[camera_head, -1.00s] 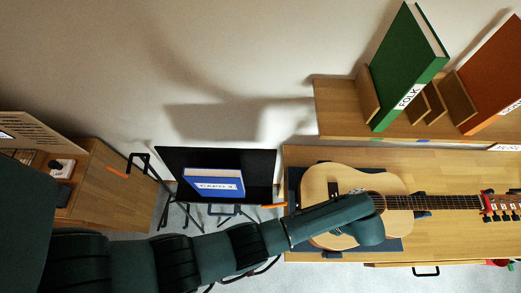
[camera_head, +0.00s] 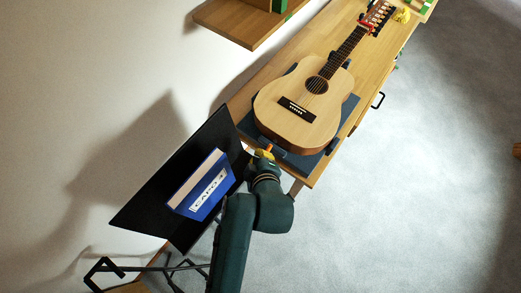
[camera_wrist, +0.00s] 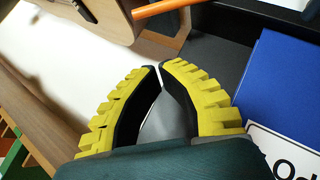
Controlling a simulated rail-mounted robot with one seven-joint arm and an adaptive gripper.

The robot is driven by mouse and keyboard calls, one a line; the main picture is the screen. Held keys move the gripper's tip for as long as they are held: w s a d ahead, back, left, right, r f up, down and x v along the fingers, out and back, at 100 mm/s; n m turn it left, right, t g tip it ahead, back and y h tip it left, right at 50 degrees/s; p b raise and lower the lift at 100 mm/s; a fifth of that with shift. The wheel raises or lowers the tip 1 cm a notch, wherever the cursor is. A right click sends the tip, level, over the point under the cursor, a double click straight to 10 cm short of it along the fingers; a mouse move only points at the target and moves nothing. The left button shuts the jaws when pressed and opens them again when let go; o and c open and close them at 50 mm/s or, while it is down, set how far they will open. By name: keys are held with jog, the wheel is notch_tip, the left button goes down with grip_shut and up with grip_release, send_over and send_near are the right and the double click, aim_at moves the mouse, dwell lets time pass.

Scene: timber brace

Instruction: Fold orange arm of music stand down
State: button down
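The music stand's black plate (camera_head: 150,205) leans tilted and carries a blue book (camera_head: 203,180). The stand's orange arm (camera_head: 247,149) juts from the plate's edge toward the guitar and is partly hidden by my gripper (camera_head: 264,155). In the wrist view the orange arm (camera_wrist: 162,7) crosses the top edge, beyond the fingertips and not between them. My gripper (camera_wrist: 160,67) has yellow ribbed fingers with tips nearly touching, and it holds nothing. The black plate (camera_wrist: 215,45) and blue book (camera_wrist: 275,90) are on the right there. Contact with the orange arm cannot be seen.
A guitar (camera_head: 300,105) lies on a dark mat (camera_head: 345,112) on the wooden bench (camera_head: 245,97), close beside my gripper. Its body (camera_wrist: 105,15) shows in the wrist view's upper left. A wooden shelf (camera_head: 240,22) is above. Grey floor (camera_head: 430,180) is open at right.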

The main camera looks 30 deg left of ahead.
jog(key=x, duration=0.4)
jog(key=shift+w+d+f+b, duration=0.2)
jog(key=shift+w+f, duration=0.2)
jog(key=shift+f, duration=0.15)
jog(key=shift+w+d+f+b, duration=0.1)
jog(key=shift+w+d+f, duration=0.05)
jog(key=shift+w+f, duration=0.4)
jog(key=shift+w+d+f, duration=0.2)
jog(key=shift+w+f, duration=0.05)
jog(key=shift+f, duration=0.25)
